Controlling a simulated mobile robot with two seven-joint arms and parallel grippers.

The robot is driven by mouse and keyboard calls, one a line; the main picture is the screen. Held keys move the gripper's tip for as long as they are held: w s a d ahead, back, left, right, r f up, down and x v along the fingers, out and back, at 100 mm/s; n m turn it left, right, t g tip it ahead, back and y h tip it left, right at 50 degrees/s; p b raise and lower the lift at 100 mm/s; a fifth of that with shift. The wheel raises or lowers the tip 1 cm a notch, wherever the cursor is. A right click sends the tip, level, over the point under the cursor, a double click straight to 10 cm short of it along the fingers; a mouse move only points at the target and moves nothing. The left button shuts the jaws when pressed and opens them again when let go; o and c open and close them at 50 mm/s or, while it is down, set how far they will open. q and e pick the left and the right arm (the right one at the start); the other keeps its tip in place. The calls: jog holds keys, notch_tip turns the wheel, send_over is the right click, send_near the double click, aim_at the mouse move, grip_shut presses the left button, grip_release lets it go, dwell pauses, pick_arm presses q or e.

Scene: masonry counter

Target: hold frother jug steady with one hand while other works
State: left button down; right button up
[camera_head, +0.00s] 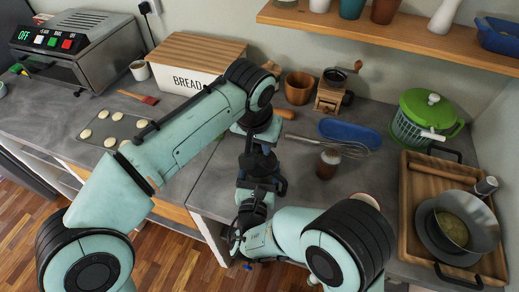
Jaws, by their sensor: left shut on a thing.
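My left arm reaches in from the left, bends above the counter and points down near its front edge. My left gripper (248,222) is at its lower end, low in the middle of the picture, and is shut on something. The links of both arms cover most of what it holds, so I cannot make out its shape. I cannot pick out the frother jug for certain. My right arm comes in from the lower right, and its far end lies close to the left gripper. Its fingers cannot be told apart there.
Behind the arms are a bread box (196,62), a coffee grinder (328,97), a wooden cup (299,88), a whisk (330,143) and a brown jar (328,164). At right, a wooden tray (420,215) holds a pan (455,225) beside a green-lidded spinner (425,115). A baking tray (115,128) lies left.

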pick_arm(q)
jog(key=v, duration=0.2)
jog(key=w+v, duration=0.1)
jog(key=shift+s+d+r, duration=0.1)
jog(key=shift+d+r, duration=0.05)
jog(key=shift+r, duration=0.35)
send_over(266, 178)
jog(key=w+a, duration=0.2)
jog(key=w, duration=0.1)
jog(key=x, duration=0.2)
jog(key=s+x, duration=0.1)
jog(key=x, duration=0.4)
jog(key=shift+s+a+f, duration=0.1)
jog(key=shift+s+f, duration=0.2)
jog(key=shift+f, duration=0.1)
jog(key=shift+r, duration=0.1)
jog(key=v, duration=0.2)
jog(key=w+v, duration=0.1)
jog(key=v, duration=0.4)
jog(key=shift+w+d+r, duration=0.25)
jog(key=shift+w+r, duration=0.05)
jog(key=x, duration=0.2)
jog(key=s+x, duration=0.1)
jog(key=x, duration=0.4)
jog(key=shift+s+a+f, duration=0.25)
jog(key=shift+s+f, duration=0.05)
jog(key=shift+f, duration=0.1)
jog(key=shift+r, duration=0.1)
